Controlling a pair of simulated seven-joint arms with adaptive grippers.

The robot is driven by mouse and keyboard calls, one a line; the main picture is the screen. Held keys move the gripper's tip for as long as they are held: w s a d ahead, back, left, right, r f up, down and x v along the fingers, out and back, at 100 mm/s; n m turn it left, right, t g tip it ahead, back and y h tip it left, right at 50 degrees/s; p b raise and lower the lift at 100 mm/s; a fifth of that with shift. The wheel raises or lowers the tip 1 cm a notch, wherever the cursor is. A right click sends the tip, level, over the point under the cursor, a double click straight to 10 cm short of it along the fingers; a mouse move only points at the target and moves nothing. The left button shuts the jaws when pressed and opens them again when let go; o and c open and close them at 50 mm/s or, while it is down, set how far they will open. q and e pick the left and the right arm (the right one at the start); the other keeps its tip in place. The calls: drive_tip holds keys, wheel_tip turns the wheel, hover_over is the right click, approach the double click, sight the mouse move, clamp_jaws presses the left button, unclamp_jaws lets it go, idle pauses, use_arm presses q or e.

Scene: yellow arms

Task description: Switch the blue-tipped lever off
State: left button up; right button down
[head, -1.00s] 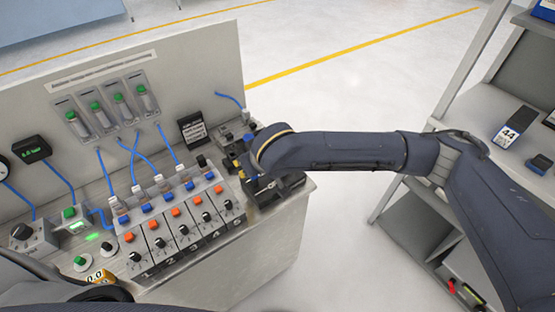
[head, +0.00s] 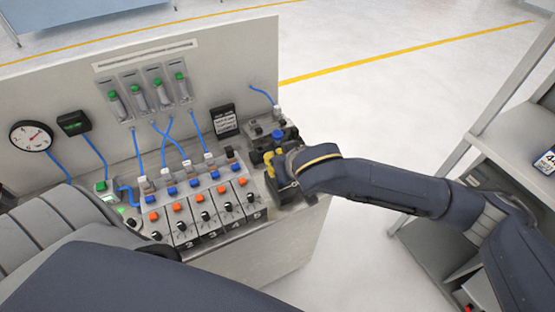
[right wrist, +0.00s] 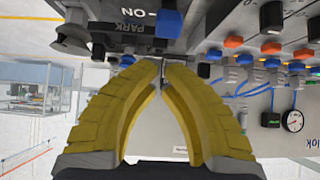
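The blue-tipped lever (head: 277,134) is at the right end of the bench panel. Its blue tip (right wrist: 168,25) shows at the top of the right wrist view, beside a plate marked ON and PARK. My right gripper (right wrist: 163,63) has yellow fingers whose tips meet just short of the blue tip in that view; nothing is clearly held between them. In the head view, my right gripper (head: 272,155) is at the panel's right end, close to the lever; whether it touches is unclear. My left arm crosses the lower left of the head view, its gripper out of sight.
Several numbered switch modules (head: 205,217) with orange and black knobs stand left of the lever. Blue hoses (head: 196,121) run up the back panel. A round gauge (head: 31,136) is at far left. A shelf (head: 515,140) stands right, with open floor between.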

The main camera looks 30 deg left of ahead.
drive_tip(key=shift+r, duration=0.1)
drive_tip(key=shift+w+a+r, duration=0.25)
drive_tip(key=shift+w+a, duration=0.1)
drive_tip(key=shift+a, duration=0.05)
drive_tip(key=v, duration=0.8)
drive_tip(key=shift+s+d, duration=0.2)
drive_tip(key=shift+d, duration=0.15)
idle(0.7)
